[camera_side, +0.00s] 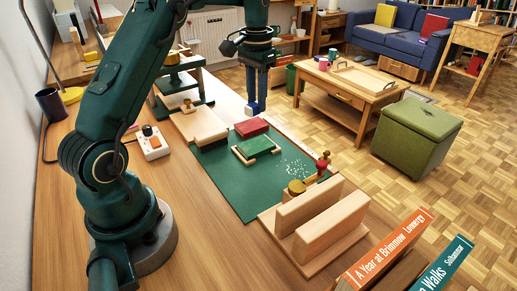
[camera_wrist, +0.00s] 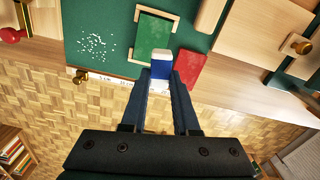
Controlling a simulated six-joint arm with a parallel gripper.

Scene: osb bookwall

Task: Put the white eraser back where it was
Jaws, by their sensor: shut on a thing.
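A white eraser with a blue sleeve (camera_wrist: 160,62) is between the fingertips of my gripper (camera_wrist: 161,78) in the wrist view. In the side view my gripper (camera_side: 256,104) points down near the mat's far edge, and the eraser's blue part (camera_side: 250,109) shows at its tips. My gripper is shut on the eraser, which appears to be above the surface. A red block (camera_side: 251,127) and a green block (camera_side: 254,146) between wooden corner pieces lie close by on the green mat (camera_side: 232,193). In the wrist view the red block (camera_wrist: 191,70) is right of the eraser and the green block (camera_wrist: 153,38) is behind it.
White crumbs (camera_side: 297,168) lie on the mat. A slotted wooden stand (camera_side: 318,222) is at its near right, and a pale wooden block (camera_side: 200,124) is at its left. The desk's front left is clear.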

